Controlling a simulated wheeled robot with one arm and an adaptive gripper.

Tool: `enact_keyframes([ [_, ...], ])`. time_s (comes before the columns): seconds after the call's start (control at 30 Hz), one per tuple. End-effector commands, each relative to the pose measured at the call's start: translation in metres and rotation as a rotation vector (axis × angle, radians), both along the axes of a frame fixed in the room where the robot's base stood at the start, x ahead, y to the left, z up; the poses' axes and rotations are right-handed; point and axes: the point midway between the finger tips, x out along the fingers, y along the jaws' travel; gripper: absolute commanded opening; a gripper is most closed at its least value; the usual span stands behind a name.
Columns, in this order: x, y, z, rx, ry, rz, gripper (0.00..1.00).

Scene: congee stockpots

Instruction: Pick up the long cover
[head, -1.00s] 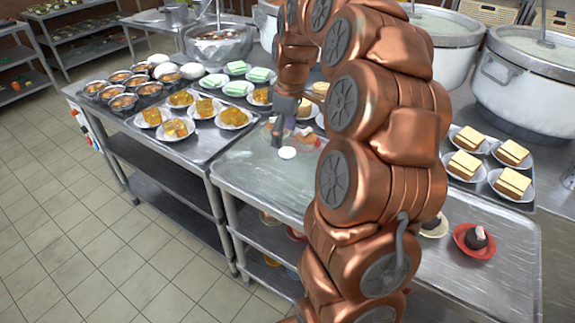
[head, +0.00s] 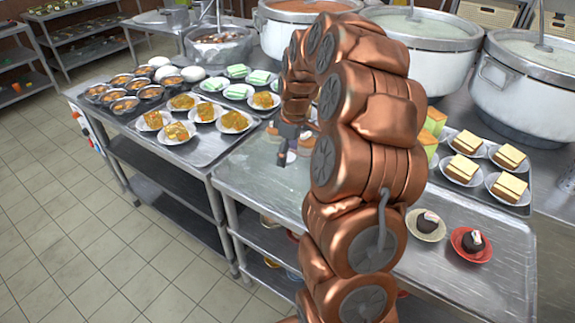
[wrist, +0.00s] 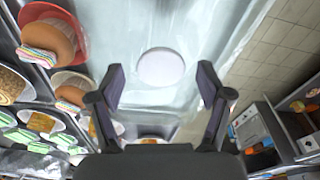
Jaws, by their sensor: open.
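The long cover looks like a pale, see-through sheet (head: 247,168) on the metal counter, left of my arm in the head view. In the wrist view the cover (wrist: 205,35) fills the middle, with a round white knob (wrist: 160,67) on it. My gripper (wrist: 162,78) is open and empty, its two fingers on either side of the knob in the picture. I cannot tell how high the fingers are above it. In the head view my gripper (head: 284,158) is over the cover's right part, and my arm hides what lies behind.
Plates of yellow food (head: 181,132) stand on a tray left of the cover. Sandwich cakes (head: 462,170) are at right, near big stockpots (head: 530,85). Dark cakes on a cream plate (head: 426,226) and a red plate (head: 471,245) stand at the front right.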

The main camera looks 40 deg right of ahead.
Motion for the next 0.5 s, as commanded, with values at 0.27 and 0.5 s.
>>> enact_keyframes([
  [0.27,-0.0001,0.0011,-0.0093,0.002,0.003,0.0,0.78],
  [0.5,0.0,0.001,-0.0091,0.001,0.003,0.0,0.56],
])
